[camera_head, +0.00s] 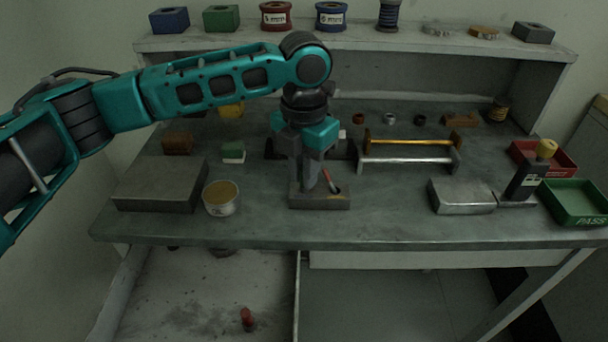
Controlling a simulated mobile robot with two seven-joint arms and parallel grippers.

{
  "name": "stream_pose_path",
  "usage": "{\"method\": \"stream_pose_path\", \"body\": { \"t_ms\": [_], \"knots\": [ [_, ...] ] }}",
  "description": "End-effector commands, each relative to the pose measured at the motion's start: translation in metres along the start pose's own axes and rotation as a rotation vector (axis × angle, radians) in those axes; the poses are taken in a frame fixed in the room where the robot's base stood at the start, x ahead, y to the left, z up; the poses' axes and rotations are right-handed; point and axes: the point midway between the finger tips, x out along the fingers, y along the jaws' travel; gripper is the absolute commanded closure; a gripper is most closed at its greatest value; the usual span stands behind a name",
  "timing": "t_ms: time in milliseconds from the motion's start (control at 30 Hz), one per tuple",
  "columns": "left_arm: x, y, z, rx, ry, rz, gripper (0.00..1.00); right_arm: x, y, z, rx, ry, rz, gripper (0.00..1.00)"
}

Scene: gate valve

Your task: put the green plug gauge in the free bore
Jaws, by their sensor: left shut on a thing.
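My left gripper (312,172) points straight down over a small grey-brown block (320,203) near the front middle of the bench. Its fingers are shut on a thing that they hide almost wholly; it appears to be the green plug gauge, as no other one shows. The fingertips are at or just above the block's left part; I cannot tell whether the held thing is inside a bore. A red-topped pin (328,180) stands tilted by the fingers, and a dark spot, perhaps a bore, shows at the block's right. My right gripper is out of view.
A grey plate (160,186) and a round tin (221,198) stand left of the block.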

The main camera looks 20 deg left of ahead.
Motion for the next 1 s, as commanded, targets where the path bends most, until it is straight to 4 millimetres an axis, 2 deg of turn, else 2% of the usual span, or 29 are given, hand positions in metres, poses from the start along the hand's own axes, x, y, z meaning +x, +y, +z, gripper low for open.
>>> {"method": "stream_pose_path", "body": {
  "t_ms": [100, 500, 533, 767, 1000],
  "knots": [
    [0.0115, 0.0003, 0.0001, -0.001, -0.001, 0.0, 1.0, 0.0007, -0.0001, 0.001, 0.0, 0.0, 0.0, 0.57],
    [0.0148, 0.0003, -0.0001, -0.001, 0.0, 0.0, 1.0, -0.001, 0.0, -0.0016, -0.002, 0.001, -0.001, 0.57],
    [0.0149, 0.0003, 0.0001, -0.001, -0.001, 0.0, 0.8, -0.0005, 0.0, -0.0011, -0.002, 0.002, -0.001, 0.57],
    [0.0149, 0.0002, 0.0001, -0.001, -0.001, 0.001, 0.58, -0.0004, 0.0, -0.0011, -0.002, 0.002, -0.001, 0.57],
    [0.0145, 0.0002, 0.0002, -0.001, -0.001, 0.001, 0.57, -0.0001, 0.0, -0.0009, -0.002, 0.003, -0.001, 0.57]
  ]
}}
